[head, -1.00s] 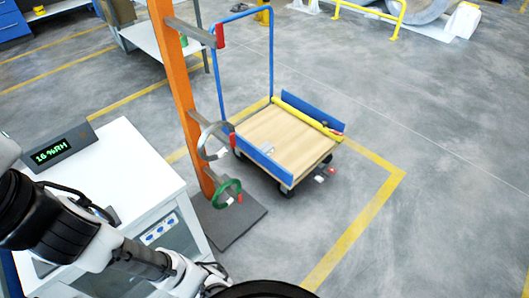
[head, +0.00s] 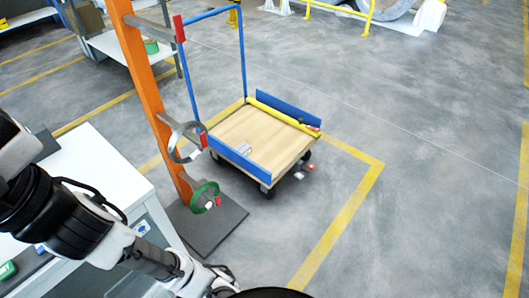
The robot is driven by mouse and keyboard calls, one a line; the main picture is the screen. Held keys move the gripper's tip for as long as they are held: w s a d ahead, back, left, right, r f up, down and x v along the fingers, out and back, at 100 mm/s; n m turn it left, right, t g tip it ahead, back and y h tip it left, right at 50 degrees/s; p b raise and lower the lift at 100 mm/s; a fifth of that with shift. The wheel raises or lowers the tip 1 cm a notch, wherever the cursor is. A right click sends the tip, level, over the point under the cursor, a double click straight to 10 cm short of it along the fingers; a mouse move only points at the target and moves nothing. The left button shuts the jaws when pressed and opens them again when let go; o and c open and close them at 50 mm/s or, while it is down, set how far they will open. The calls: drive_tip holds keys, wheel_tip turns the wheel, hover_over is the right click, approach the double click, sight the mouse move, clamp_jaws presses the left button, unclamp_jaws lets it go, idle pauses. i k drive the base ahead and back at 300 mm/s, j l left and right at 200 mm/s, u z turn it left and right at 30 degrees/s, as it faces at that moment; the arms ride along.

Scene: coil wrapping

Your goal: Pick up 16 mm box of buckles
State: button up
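I cannot make out a box of buckles marked 16 mm in the head view. A small grey item (head: 244,149) lies on the wooden deck of the cart (head: 270,135), too small to identify. My arm reaches from the left edge to the bottom of the picture. The fingers of my gripper do not show; the end of the arm runs to the bottom edge beside a dark round shape.
An orange post (head: 150,90) on a dark base plate (head: 205,222) carries several arms, with a grey ring (head: 174,142) and a green ring (head: 204,196). A white workbench (head: 95,165) stands at left. A shelf table (head: 125,45) is behind. Open floor (head: 430,200) lies right.

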sight(244, 148)
drive_tip(key=i+z, duration=0.3)
drive_tip(key=i, duration=1.6)
drive_tip(key=i+l+u, duration=0.1)
drive_tip(key=i+u, duration=0.25)
drive_tip(key=i+l+u, duration=0.1)
drive_tip(key=i+u, duration=0.2)
drive_tip(key=u, duration=0.3)
